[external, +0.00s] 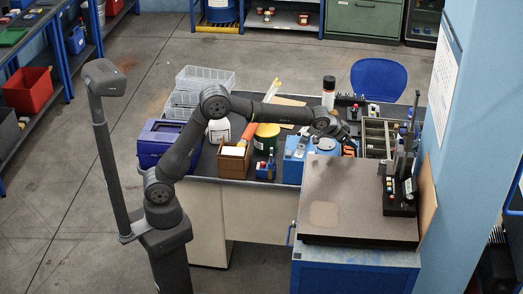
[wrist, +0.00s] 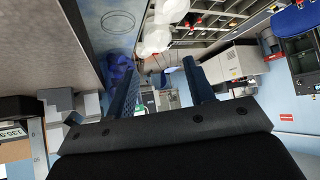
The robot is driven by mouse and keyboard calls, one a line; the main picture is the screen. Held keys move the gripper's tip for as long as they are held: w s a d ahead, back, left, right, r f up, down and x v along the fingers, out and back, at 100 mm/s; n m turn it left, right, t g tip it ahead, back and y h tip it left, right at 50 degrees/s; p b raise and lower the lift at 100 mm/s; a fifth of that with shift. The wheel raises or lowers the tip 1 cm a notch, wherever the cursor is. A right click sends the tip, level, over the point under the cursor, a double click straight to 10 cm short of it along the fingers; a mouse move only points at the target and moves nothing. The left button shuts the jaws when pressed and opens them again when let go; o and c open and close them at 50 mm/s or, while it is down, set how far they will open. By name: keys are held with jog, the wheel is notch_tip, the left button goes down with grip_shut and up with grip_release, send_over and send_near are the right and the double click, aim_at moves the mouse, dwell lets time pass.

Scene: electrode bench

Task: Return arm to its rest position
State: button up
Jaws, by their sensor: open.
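My arm (external: 183,150) rises from its base at the lower left and bends over the bench to the right. My gripper (external: 348,140) is at the arm's far end, above the back edge of the blue cabinet; it looks small and dark there. In the wrist view my gripper (wrist: 160,72) shows two dark blue fingers spread well apart, with nothing between them. The wrist view looks out across the room, with the picture turned over, rather than down at the bench.
A blue cabinet (external: 355,270) with a speckled top (external: 350,205) stands at the right, bearing a black device (external: 398,190). A wooden box (external: 233,162) and a blue-purple case (external: 160,143) sit near the arm.

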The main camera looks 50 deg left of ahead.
jog(key=shift+s+d+r, duration=0.35)
jog(key=shift+s+d, duration=0.3)
jog(key=shift+s+d+r, duration=0.3)
jog(key=shift+s+d, duration=0.3)
jog(key=shift+d, duration=0.05)
jog(key=shift+o, duration=0.4)
